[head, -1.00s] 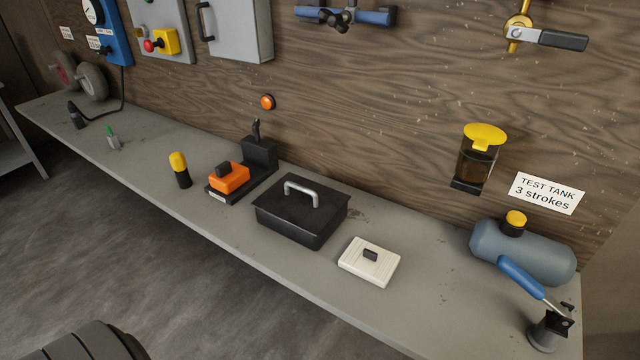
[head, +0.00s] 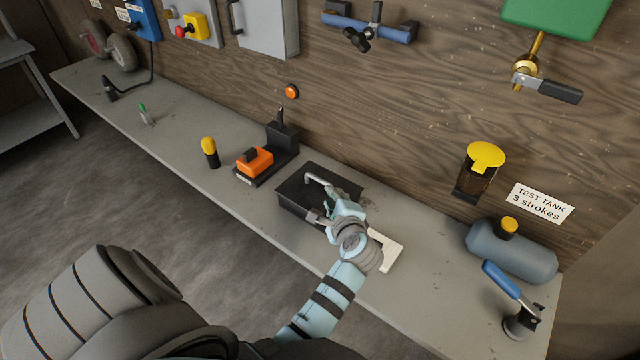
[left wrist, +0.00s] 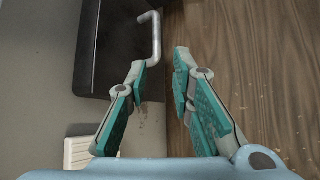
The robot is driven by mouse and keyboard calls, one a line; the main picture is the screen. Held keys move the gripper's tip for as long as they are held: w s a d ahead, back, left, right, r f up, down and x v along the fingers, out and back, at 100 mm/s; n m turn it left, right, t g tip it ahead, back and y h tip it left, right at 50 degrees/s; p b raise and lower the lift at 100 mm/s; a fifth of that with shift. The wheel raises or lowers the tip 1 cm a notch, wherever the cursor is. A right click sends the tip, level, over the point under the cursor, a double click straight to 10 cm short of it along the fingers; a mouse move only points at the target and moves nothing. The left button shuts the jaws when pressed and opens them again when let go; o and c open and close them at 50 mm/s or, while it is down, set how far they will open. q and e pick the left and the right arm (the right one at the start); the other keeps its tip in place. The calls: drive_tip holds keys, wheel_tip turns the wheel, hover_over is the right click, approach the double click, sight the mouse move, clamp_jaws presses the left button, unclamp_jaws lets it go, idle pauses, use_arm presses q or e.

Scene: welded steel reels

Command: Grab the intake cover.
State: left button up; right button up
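A white ribbed plate (head: 390,252), which had a dark knob in the earlier frame, lies on the bench, mostly hidden by my left arm. Its corner shows in the left wrist view (left wrist: 78,152). A black box (head: 290,196) with a metal bar handle (head: 318,180) stands to its left. I cannot tell for sure which of these is the intake cover. My left gripper (head: 328,203) is over the black box, close to the handle. In the left wrist view the gripper (left wrist: 160,65) is open and empty, with the handle (left wrist: 153,38) beyond the fingertips. My right gripper is out of view.
An orange block (head: 255,160) on a black base and a yellow-topped cylinder (head: 209,150) stand left of the box. A blue-grey tank (head: 512,252) and a blue-handled pump (head: 515,310) stand at the right end. A wooden wall (head: 420,120) backs the bench.

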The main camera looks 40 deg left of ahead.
sight(320, 181)
use_arm(q)
drive_tip(key=b+x, duration=0.1)
drive_tip(key=x, duration=1.2)
drive_tip(key=shift+s+a+f+b, duration=0.2)
drive_tip(key=shift+s+f+b, duration=0.05)
drive_tip(key=shift+s+b, duration=0.1)
drive_tip(key=shift+w+a, duration=0.1)
clamp_jaws()
drive_tip(key=shift+r, duration=0.1)
